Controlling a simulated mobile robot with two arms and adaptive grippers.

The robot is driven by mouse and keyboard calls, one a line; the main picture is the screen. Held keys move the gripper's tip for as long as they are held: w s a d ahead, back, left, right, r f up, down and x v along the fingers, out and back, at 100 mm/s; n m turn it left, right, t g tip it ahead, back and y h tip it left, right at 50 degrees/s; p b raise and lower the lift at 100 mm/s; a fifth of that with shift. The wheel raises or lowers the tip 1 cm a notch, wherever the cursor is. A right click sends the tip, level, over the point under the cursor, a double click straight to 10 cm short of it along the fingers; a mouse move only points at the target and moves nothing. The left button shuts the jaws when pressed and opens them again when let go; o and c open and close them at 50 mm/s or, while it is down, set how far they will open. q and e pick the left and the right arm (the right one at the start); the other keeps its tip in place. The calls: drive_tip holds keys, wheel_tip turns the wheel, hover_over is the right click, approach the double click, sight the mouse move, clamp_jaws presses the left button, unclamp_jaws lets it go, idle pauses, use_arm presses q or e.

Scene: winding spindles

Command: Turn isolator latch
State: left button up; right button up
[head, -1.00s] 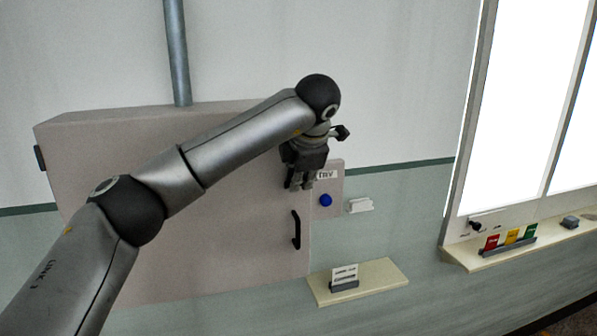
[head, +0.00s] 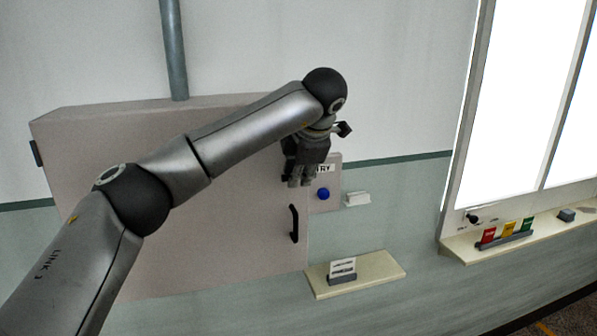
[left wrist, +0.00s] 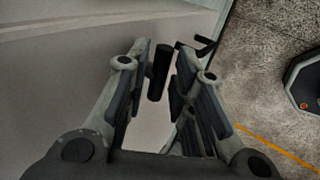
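My left gripper (head: 298,182) hangs with its fingers pointing down in front of the upper right part of a beige cabinet (head: 190,210). In the left wrist view its two fingers (left wrist: 158,95) are spread apart. A short black bar (left wrist: 159,72), which looks like the latch lever, shows between them with a gap to either side. I cannot tell whether a finger touches it. In the head view the gripper hides most of that spot. A black door handle (head: 294,224) is lower on the cabinet front. My right gripper is out of view.
A blue button (head: 323,194) and a small label (head: 325,169) are on a panel just right of the gripper. A white switch (head: 357,198) is on the wall. A shelf (head: 380,269) with a card holder (head: 342,271) stands out below. A windowsill (head: 460,247) is at right.

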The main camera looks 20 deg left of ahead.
use_arm(q)
drive_tip(key=v, duration=1.2)
